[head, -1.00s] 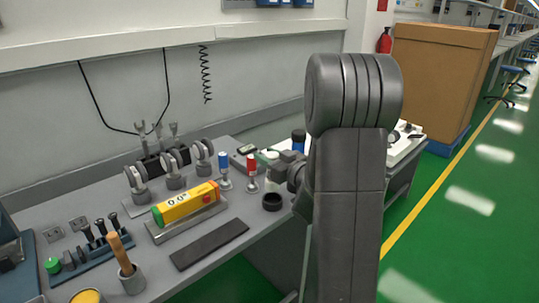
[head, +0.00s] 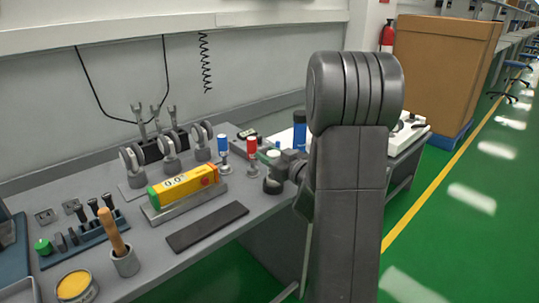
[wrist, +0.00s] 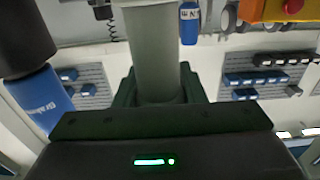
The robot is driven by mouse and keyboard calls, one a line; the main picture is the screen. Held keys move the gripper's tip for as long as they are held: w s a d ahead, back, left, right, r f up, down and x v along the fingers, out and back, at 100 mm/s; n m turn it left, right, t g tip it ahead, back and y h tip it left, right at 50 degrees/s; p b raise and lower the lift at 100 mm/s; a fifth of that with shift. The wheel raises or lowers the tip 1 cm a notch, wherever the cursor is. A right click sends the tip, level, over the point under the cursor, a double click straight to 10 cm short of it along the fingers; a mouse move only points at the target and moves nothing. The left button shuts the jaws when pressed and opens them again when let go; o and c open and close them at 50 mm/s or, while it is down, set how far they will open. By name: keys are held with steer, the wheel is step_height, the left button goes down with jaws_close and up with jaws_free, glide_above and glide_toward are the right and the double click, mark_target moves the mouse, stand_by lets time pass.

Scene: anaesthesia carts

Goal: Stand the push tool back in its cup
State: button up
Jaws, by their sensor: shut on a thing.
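My gripper (head: 276,169) is shut on a pale grey cylindrical tool, which I take for the push tool. Its thick shaft (wrist: 155,50) shows in the wrist view, rising from between the jaws. In the head view its pale top (head: 273,155) shows just above the gripper. A small dark round cup (head: 272,188) stands on the bench directly below the gripper. The tool's lower end appears at or inside the cup's mouth; I cannot tell how deep it is or whether it touches. My arm hides the area right of the gripper.
Red-topped (head: 252,148) and blue-topped (head: 222,145) plungers stand close left. A yellow gauge (head: 183,185) lies on a grey stand, with a dark mat (head: 207,226) before it. A wooden-handled tool (head: 111,230) stands in a grey cup (head: 126,263). A blue bottle (head: 300,130) stands behind my gripper.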

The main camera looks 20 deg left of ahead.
steer(key=shift+f+b, duration=0.3)
stand_by(0.7)
steer(key=o, duration=2)
steer(key=p+v, duration=0.1)
steer(key=v, duration=1.3)
steer(key=shift+a, duration=0.15)
steer(key=b+x, duration=0.1)
steer(key=x, duration=1.3)
steer(key=shift+r, duration=0.1)
steer(key=shift+d, duration=0.25)
